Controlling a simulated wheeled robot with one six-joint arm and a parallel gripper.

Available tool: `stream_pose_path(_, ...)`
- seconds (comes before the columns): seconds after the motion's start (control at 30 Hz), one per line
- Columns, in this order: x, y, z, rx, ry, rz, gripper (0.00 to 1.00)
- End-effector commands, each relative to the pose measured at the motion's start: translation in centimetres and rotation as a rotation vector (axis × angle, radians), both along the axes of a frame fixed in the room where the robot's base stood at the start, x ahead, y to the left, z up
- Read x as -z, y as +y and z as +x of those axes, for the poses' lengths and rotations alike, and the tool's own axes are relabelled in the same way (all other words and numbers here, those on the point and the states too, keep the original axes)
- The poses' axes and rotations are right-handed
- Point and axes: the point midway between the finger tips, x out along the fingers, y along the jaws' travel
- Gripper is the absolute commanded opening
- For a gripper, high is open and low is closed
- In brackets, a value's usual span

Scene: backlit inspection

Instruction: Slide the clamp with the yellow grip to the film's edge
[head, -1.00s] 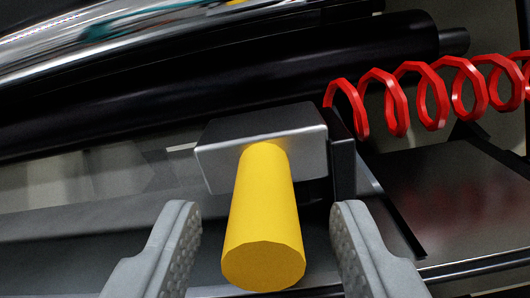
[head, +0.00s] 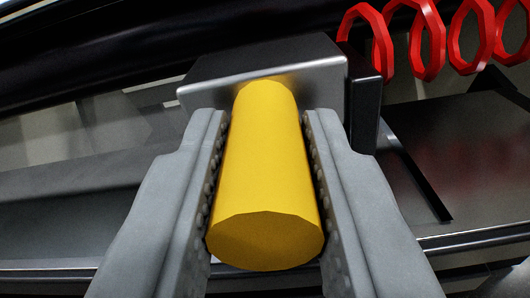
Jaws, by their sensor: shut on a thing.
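The clamp's yellow grip (head: 265,170) is a stubby cylinder pointing toward me in the middle of the view. It stands out from the clamp's metal block (head: 262,68), which has a bright bevelled front edge. My gripper (head: 265,185) is shut on the yellow grip, with one ribbed grey finger against each side. The block sits at the end of the fingers, with a dark plate on its right side. The film is not clearly visible; its edge cannot be made out.
A red coiled hose (head: 425,40) hangs at the upper right, close to the clamp. A black roller (head: 110,55) runs across the upper left behind the clamp. A grey rail (head: 80,205) runs along below, and a dark flat panel (head: 470,150) lies to the right.

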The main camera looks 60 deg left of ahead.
Motion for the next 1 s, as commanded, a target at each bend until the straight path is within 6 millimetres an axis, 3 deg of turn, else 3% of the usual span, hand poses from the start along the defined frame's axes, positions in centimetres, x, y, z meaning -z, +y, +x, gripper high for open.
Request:
stream_pose_path(0.33, 0.0, -2.5, 3.7, 0.002, -0.001, 0.0, 0.0)
stream_pose_path(0.67, 0.0, -2.8, 4.1, 0.001, 0.001, -0.001, 0.0)
stream_pose_path(0.7, 0.0, -2.8, 4.1, 0.001, 0.001, -0.001, 0.29)
stream_pose_path(0.77, 0.0, -2.7, 4.1, 0.001, 0.001, -0.001, 0.41)
stream_pose_path(0.8, 0.0, -2.7, 4.1, 0.001, 0.0, 0.0, 0.45)
stream_pose_path(1.0, 0.0, -2.7, 4.1, 0.0, 0.0, 0.0, 0.45)
